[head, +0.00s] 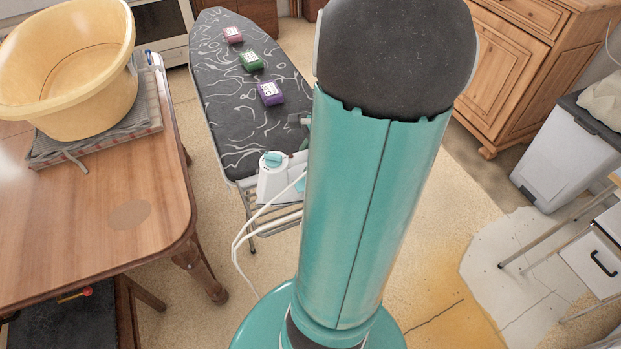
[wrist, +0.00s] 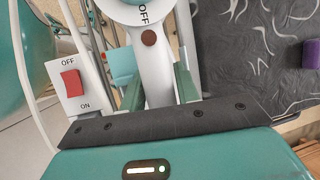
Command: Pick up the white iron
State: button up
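The white iron (head: 272,182) with teal parts stands at the near end of the ironing board (head: 215,60), on its metal rest, partly hidden behind my teal arm. In the wrist view, a white part of the iron (wrist: 156,75) with a dark red dot and an OFF marking lies between the two green fingers of my gripper (wrist: 160,85). The fingers are apart, one on each side of it. I cannot tell whether they press on it. In the head view, my gripper is mostly hidden by my arm.
Red (head: 233,35), green (head: 251,61) and purple (head: 271,93) boxes lie on the board. A wooden table (head: 90,215) with a yellow basin (head: 70,65) stands left. A white bin (head: 565,155) and wooden cabinet (head: 505,70) are right. White cords hang beside the iron.

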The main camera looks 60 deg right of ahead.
grip_shut()
dwell(1.3)
